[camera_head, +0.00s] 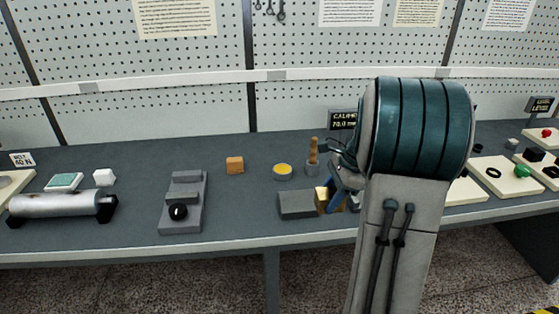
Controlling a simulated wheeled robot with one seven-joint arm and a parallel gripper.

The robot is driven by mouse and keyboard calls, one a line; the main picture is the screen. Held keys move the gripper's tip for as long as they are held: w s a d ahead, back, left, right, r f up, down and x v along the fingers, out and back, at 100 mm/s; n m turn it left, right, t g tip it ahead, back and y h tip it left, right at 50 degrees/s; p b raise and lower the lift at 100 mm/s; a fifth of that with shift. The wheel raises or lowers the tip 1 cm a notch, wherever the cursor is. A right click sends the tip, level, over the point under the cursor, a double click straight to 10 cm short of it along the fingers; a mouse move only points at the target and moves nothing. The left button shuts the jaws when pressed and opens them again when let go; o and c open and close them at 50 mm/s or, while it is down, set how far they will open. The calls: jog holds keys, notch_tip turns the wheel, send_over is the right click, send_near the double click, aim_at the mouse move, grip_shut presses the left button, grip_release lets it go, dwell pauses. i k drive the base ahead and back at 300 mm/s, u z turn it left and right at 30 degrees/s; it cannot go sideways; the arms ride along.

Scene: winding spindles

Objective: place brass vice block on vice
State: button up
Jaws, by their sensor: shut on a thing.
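A brass block (321,199) shows as a gold-coloured piece beside the dark grey block near the front of the bench. My gripper (333,200) is at its right side, shut on it; my arm hides much of the gripper and part of the block. I cannot tell whether the brass block touches the bench or the grey block. The vice (168,217) looks like a grey base with raised grey bars and a black knob, standing to the left, apart from my gripper.
A dark grey block (296,205) stands left of the brass block. An orange-brown cube (235,165), a yellow-topped round tin (282,171) and a wooden-handled tool (313,155) stand behind. A metal cylinder (60,205) lies far left. Bench is clear between vice and grey block.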

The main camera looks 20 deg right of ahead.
aim_at(186, 190)
jog(key=i, duration=0.95)
